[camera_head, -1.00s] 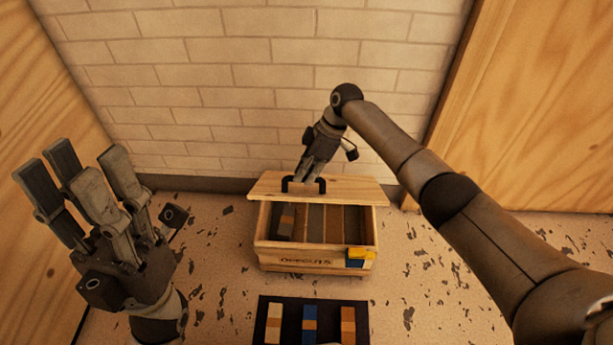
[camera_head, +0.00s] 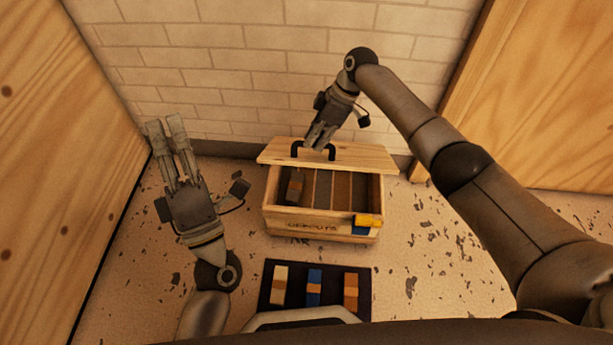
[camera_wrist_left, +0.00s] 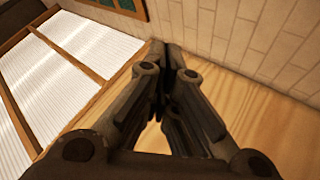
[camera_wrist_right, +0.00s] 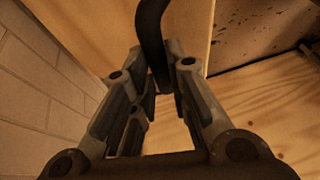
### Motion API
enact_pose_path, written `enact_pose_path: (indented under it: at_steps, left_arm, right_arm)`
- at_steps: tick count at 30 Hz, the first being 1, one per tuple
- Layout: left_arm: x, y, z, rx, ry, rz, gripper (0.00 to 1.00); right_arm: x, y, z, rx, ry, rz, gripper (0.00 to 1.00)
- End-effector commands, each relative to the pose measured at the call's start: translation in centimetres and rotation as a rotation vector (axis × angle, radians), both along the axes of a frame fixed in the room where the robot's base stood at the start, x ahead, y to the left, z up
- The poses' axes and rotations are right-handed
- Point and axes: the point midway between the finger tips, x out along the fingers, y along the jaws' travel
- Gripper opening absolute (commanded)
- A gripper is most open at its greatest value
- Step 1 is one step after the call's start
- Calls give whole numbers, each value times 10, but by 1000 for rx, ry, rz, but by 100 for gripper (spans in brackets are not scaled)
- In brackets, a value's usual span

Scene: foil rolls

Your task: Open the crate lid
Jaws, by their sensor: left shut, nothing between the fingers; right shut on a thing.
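The wooden crate (camera_head: 285,220) stands on the speckled floor against the brick wall. Its lid (camera_head: 372,157) is open at the front, tilted back toward the wall, so the divided inside shows. My right gripper (camera_head: 318,143) is shut on the dark lid handle (camera_head: 298,148); the handle (camera_wrist_right: 152,40) also rises between the fingers in the right wrist view. My left gripper (camera_head: 170,122) is shut and empty, raised to the left of the crate. In the left wrist view its fingertips (camera_wrist_left: 170,48) meet with nothing between them.
A dark block (camera_head: 295,187) lies in the crate's left compartment. A yellow and blue piece (camera_head: 366,222) is at the crate's front right corner. A black mat (camera_head: 298,270) in front carries a cream, a blue and an orange block. Wooden panels (camera_head: 60,130) stand at both sides.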

Motion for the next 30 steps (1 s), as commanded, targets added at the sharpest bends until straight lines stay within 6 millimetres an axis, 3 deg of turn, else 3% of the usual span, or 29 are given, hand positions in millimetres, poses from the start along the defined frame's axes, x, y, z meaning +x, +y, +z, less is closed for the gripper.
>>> enact_pose_path:
  at_steps: [3, 9, 18, 24, 30]
  left_arm:
    - [23, -15, -56, -228, 132, -152, 0]
    - [43, -53, -146, -641, 331, -361, 0]
    - [32, -133, -267, -1296, 584, -554, 0]
    - [14, -175, -312, -1620, 676, -587, 0]
    - [6, -192, -328, -1753, 707, -591, 0]
  right_arm:
    - [3, -5, -5, -10, -10, -9, 0]
    - [2, -5, -6, -11, -10, -10, 0]
    - [2, -5, -6, -11, -9, -9, 0]
    - [2, -5, -6, -11, -9, -9, 0]
    - [2, -5, -6, -11, -9, -9, 0]
